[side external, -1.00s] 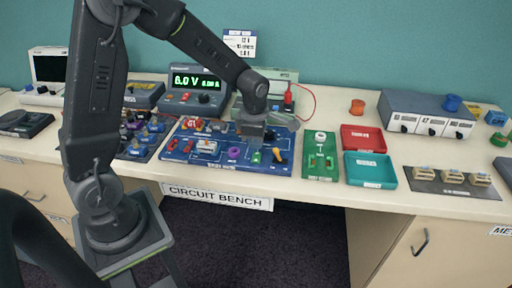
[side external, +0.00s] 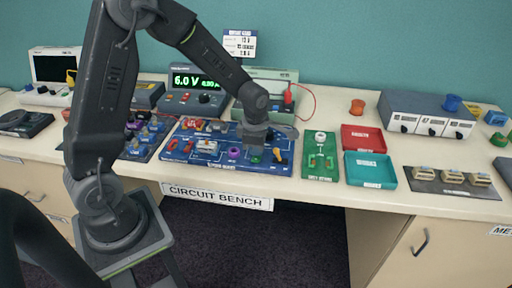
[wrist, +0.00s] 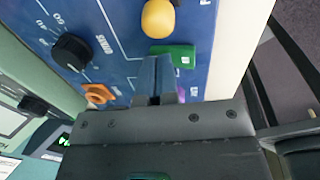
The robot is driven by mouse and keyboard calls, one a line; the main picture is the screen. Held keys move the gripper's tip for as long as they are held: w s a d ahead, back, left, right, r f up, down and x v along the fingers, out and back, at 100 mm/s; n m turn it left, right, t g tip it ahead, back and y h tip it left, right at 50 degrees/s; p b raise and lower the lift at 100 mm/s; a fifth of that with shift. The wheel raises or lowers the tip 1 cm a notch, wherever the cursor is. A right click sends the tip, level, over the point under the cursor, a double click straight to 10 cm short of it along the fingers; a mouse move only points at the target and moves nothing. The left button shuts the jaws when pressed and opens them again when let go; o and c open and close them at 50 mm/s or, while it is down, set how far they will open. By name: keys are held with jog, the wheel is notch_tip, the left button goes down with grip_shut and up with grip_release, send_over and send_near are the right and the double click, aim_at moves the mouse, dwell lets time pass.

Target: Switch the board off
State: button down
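The blue circuit board (side external: 215,160) lies on the bench in the side view. My gripper (side external: 256,144) points down over its right part. In the wrist view the two fingers of my gripper (wrist: 154,62) are together and empty. Their tips are beside a green block (wrist: 176,56), which also shows in the side view (side external: 256,159); I cannot tell if they touch it. A rounded yellow knob (wrist: 158,18) is just beyond it, at the board's right end in the side view (side external: 277,154). A black OHMS dial (wrist: 72,51) and an orange part (wrist: 98,93) are nearby.
A power supply (side external: 193,85) reading 6.0 V and a pale green meter (side external: 270,75) with a red lead stand behind the board. A green board (side external: 320,168), a red tray (side external: 363,139) and a teal tray (side external: 371,173) lie to the right. The bench's front edge is close.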

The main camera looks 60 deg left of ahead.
jog(key=shift+s+d+f, duration=0.1)
jog(key=shift+s+f, duration=0.05)
jog(key=shift+s+d+r, duration=0.2)
jog(key=shift+s+d, duration=0.25)
jog(key=shift+r, duration=0.1)
notch_tip(320, 180, up, 14)
jog(key=s+d, duration=0.1)
jog(key=shift+d, duration=0.15)
jog(key=shift+s, duration=0.1)
dwell(0.3)
jog(key=w+g, duration=0.1)
jog(key=w+g+y, duration=0.1)
jog(key=w, duration=0.1)
jog(key=w+g, duration=0.1)
jog(key=shift+w+d+y, duration=0.15)
jog(key=shift+d+y, duration=0.25)
